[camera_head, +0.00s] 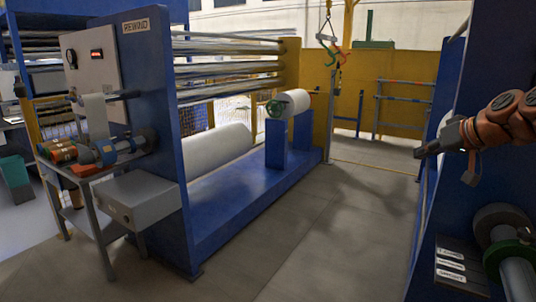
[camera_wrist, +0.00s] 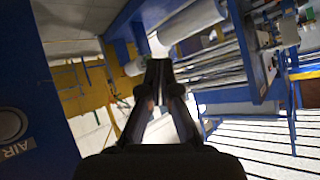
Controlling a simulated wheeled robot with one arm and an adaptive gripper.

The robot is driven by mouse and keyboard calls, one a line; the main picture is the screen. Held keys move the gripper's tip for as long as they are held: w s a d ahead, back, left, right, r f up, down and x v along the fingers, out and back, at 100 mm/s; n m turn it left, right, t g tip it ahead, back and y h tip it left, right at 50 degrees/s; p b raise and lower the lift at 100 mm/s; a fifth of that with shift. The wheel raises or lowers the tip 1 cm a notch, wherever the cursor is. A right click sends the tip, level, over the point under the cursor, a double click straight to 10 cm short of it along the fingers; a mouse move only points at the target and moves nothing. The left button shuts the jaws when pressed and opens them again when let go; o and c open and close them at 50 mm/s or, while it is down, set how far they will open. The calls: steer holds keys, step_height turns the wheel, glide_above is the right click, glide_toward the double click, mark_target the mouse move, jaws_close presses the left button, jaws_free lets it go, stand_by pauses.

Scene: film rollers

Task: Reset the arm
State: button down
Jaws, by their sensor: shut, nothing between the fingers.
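My arm, orange and dark, reaches in from the right edge in the head view, in front of a blue machine panel. My gripper (camera_head: 422,152) is at its left end, pointing left over the aisle. In the wrist view my gripper (camera_wrist: 158,66) has its dark fingers brought together at the tips, with nothing between them. It touches nothing that I can see.
The blue rewind machine (camera_head: 155,120) stands at left with white film rolls (camera_head: 218,152). A side table (camera_head: 100,172) holds tools. Close at right are a blue panel (camera_head: 455,215) and a roller end (camera_head: 505,238). The grey aisle floor (camera_head: 310,235) between is clear. A hoist hook (camera_head: 327,40) hangs at the back.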

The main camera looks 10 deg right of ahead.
steer(key=s+a+f+n+g+p, duration=0.1)
steer(key=s+a+f+g, duration=0.2)
steer(key=a, duration=0.5)
steer(key=s+a+f+n+g, duration=0.1)
steer(key=s+a+f, duration=0.3)
steer(key=a, duration=0.5)
steer(key=s+a+f+n+g+p, duration=0.1)
steer(key=s+a+f+g, duration=0.1)
steer(key=s+a, duration=0.45)
steer(key=s+a+f+m+g+h, duration=0.1)
steer(key=s+f+g, duration=0.1)
steer(key=s+f, duration=0.3)
steer(key=s+f+m+g+h, duration=0.1)
steer(key=s+f, duration=0.4)
steer(key=s, duration=0.7)
steer(key=s+a+f+g+h+p, duration=0.1)
steer(key=s+f+g, duration=0.2)
steer(key=s+f, duration=0.3)
steer(key=s, duration=0.3)
steer(key=shift+a+m, duration=0.35)
steer(key=shift+m, duration=0.05)
steer(key=shift+d+f, duration=0.1)
